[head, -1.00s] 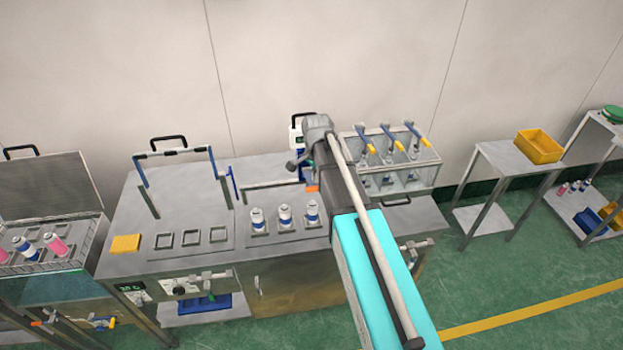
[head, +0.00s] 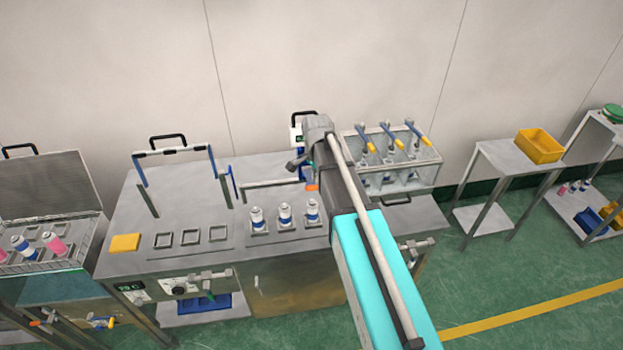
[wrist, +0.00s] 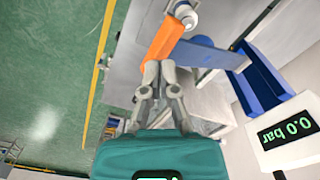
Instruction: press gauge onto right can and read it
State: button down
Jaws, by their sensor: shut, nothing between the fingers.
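Three white-and-blue cans stand in a row on the bench; the right can (head: 312,211) is just left of my arm. The gauge (head: 297,130) stands behind it, white with a black handle and mostly hidden by my arm. In the wrist view the gauge's display (wrist: 286,131) reads 0.0 bar. An orange bar (wrist: 164,38) lies ahead of my gripper (wrist: 159,66), beside a white can top (wrist: 185,14); which can that is I cannot tell. My fingers are shut and empty at the bar's near end; contact is unclear. The head view hides my fingers.
A clear-walled fixture (head: 415,165) with several blue-and-yellow levers stands right of my arm. Square holders (head: 190,236) and a yellow block (head: 125,243) lie on the left of the bench. A blue bracket (wrist: 262,75) is near my gripper on the right in the wrist view.

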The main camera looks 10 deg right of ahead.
jog(key=shift+f+b, duration=0.95)
jog(key=shift+f, duration=0.25)
notch_tip(320, 180, down, 8)
jog(key=s+b, duration=0.2)
jog(key=b, duration=0.6)
jog(key=shift+f+b, duration=0.2)
jog(key=shift+b, duration=0.2)
dwell(0.9)
jog(key=shift+r, duration=0.1)
dwell(0.5)
jog(key=r+p, duration=0.4)
jog(key=w+r+p, duration=0.1)
jog(key=r+p, duration=0.4)
jog(key=w+r+p, duration=0.1)
jog(key=r+p, duration=0.4)
jog(key=shift+r, duration=0.1)
dwell(0.6)
